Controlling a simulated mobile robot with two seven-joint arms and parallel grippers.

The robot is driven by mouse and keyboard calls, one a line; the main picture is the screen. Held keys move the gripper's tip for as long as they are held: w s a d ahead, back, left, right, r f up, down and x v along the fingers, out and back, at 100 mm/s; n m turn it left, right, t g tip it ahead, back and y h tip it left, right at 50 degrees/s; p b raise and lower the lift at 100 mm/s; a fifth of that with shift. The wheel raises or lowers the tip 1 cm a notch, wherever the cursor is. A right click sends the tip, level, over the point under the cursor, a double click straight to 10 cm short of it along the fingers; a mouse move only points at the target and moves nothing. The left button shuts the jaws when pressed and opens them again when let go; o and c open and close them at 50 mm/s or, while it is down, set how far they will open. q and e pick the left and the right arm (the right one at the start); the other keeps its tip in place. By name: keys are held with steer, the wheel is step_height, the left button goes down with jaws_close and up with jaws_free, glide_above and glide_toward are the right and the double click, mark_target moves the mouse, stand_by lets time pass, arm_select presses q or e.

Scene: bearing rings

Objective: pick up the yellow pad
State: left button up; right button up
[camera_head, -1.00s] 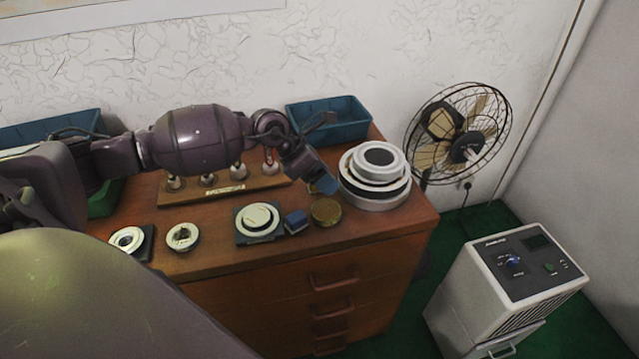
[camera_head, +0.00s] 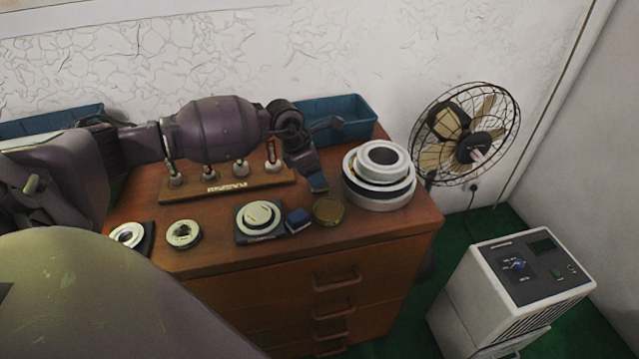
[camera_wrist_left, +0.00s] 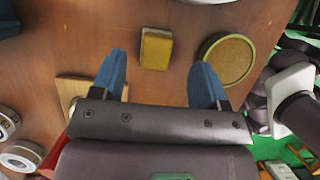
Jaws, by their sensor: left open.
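The yellow pad (camera_wrist_left: 157,48) lies flat on the wooden dresser top in the left wrist view, beside a round brass disc (camera_wrist_left: 228,58). In the left wrist view the gripper (camera_wrist_left: 161,64) is open and empty. The pad shows between and a little beyond the two fingertips, apart from both. The right fingertip is close to the disc's edge. My right gripper is not in view.
A wooden stand with pegs (camera_head: 226,186) is left of the gripper. A blue bin (camera_head: 350,118) stands behind. Bearing pieces (camera_head: 183,234) lie along the front.

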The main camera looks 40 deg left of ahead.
arm_select(q)
steer(key=x, duration=0.4)
steer(key=shift+a, duration=0.2)
steer(key=c, duration=1)
steer(key=shift+r, duration=0.1)
